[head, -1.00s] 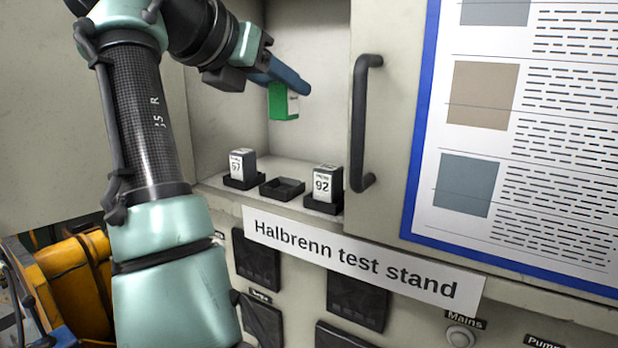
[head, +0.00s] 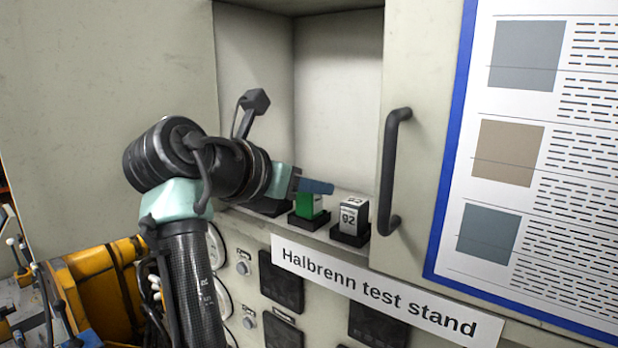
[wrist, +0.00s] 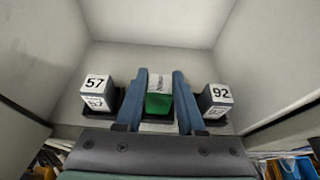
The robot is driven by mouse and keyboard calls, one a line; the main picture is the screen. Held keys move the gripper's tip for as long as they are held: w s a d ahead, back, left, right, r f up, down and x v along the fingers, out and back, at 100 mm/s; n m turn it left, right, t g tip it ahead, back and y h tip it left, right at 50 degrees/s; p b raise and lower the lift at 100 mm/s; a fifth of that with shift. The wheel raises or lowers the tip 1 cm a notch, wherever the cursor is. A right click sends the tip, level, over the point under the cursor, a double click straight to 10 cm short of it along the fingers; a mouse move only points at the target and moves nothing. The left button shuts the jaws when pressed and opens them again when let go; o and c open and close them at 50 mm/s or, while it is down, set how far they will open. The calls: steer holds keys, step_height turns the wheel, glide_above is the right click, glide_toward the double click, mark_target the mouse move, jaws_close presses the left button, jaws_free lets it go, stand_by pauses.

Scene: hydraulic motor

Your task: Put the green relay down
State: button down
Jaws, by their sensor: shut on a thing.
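The green relay (head: 309,206) stands upright at the middle socket (head: 309,222) on the shelf of the test stand. In the head view its lower end meets the black socket; I cannot tell if it is fully seated. My gripper (head: 318,187) is shut on the relay's upper part. In the wrist view the relay (wrist: 159,102) sits between the two blue fingers of my gripper (wrist: 163,78), with its white label face partly visible. The wrist view hides most of the socket.
Relay 92 (head: 353,217) stands in the right socket (head: 349,238), close beside. Relay 57 (wrist: 98,91) stands to the left in the wrist view. Recess walls enclose the shelf. A dark door handle (head: 391,170) sticks out at the right.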

steer(key=shift+f, duration=0.4)
steer(key=c, duration=0.5)
jaws_free()
steer(key=shift+f, duration=0.1)
